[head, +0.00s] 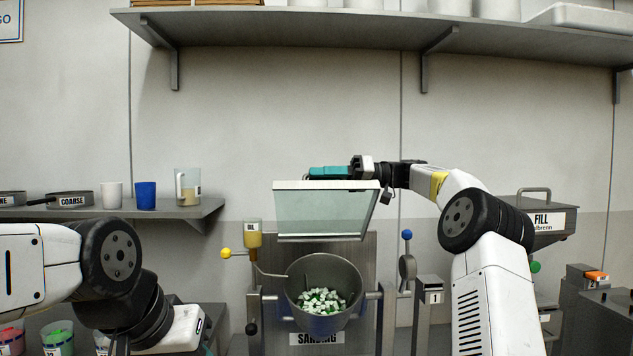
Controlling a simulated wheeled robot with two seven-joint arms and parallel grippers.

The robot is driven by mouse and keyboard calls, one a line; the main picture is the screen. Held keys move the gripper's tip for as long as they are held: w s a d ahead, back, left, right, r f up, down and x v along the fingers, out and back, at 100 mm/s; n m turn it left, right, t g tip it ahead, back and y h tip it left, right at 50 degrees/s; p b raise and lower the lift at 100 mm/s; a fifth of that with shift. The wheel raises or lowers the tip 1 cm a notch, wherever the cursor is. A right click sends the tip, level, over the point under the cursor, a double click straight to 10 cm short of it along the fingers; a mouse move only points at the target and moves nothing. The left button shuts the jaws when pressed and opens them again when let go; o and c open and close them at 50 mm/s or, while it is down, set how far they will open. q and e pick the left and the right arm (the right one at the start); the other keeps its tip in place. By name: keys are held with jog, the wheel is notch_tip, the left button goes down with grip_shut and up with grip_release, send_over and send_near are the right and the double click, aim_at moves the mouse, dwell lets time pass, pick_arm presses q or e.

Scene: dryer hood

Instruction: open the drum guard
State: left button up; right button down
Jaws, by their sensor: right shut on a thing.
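The drum guard (325,212) is a clear, slightly green panel with a pale frame. It stands raised and tilted above the open steel drum (293,284). The drum holds many small green and white pieces. My right gripper (345,172) is at the guard's top edge, shut on it, beside a teal part there. The guard hides some of the contact. My left arm is low at the left, and its white hand (182,328) is partly in view. Its fingers cannot be made out.
An oil cup (253,235) and a yellow knob (226,253) are left of the drum. A blue-knobbed lever (407,236) and a post marked 1 (430,289) are right. The FILL hopper (540,222) stands further right. A long shelf (300,27) runs above.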

jog(key=shift+w, duration=0.15)
jog(key=c, duration=1.5)
grip_release()
jog(key=shift+f, duration=0.1)
send_over(351, 201)
jog(key=shift+w+d, duration=0.1)
jog(key=shift+w, duration=0.3)
